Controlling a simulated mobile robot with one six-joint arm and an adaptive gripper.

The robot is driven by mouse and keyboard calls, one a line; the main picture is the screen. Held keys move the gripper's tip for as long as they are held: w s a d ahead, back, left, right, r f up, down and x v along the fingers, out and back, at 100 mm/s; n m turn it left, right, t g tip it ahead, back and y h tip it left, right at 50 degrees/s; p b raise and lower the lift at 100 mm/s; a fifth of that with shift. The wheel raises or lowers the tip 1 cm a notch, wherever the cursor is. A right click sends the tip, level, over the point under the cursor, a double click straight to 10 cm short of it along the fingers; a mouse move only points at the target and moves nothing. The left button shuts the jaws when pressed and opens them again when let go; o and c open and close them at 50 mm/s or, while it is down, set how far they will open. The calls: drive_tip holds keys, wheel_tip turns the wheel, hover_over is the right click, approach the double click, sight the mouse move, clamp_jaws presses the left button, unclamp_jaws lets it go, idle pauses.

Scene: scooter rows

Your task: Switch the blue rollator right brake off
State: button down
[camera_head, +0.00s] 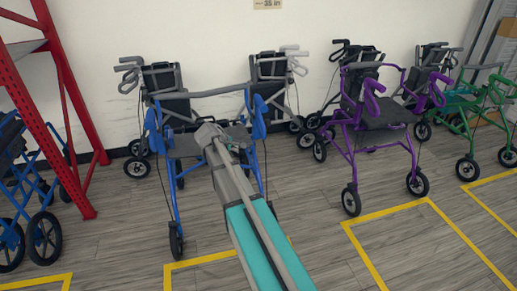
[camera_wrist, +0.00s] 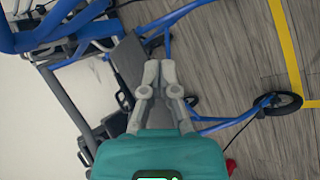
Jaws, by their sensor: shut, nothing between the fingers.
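The blue rollator (camera_head: 174,190) stands on the wood floor left of centre in the head view, with one blue handle (camera_head: 258,117) on the right and another (camera_head: 153,132) on the left. My gripper (camera_head: 207,133) is over the rollator's grey seat, between the two handles and apart from both. In the wrist view its fingers (camera_wrist: 160,70) are shut and empty, in front of the seat (camera_wrist: 128,62). Blue frame tubes (camera_wrist: 88,17) cross the upper left there. The brake levers are too small to tell their position.
A purple rollator (camera_head: 349,150) stands to the right, and a green one (camera_head: 468,108) farther right. Grey rollators (camera_head: 167,78) stand behind along the wall. A red rack post (camera_head: 75,110) and a blue wheelchair-like frame (camera_head: 30,190) are at left. The floor in front is clear.

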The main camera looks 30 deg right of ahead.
drive_tip(key=w+d+f+n+t+h+b, duration=0.1)
drive_tip(key=w+d+f+n+h+b, duration=0.1)
drive_tip(key=w+d+b, duration=0.5)
drive_tip(key=shift+w+f+n+h, duration=0.35)
drive_tip(key=shift+f+n, duration=0.45)
drive_tip(key=shift+f, duration=0.5)
drive_tip(key=d+f+b, duration=0.2)
drive_tip(key=d, duration=0.7)
drive_tip(key=shift+f+b, duration=0.35)
drive_tip(key=shift+b, duration=0.05)
drive_tip(key=shift+w, duration=0.1)
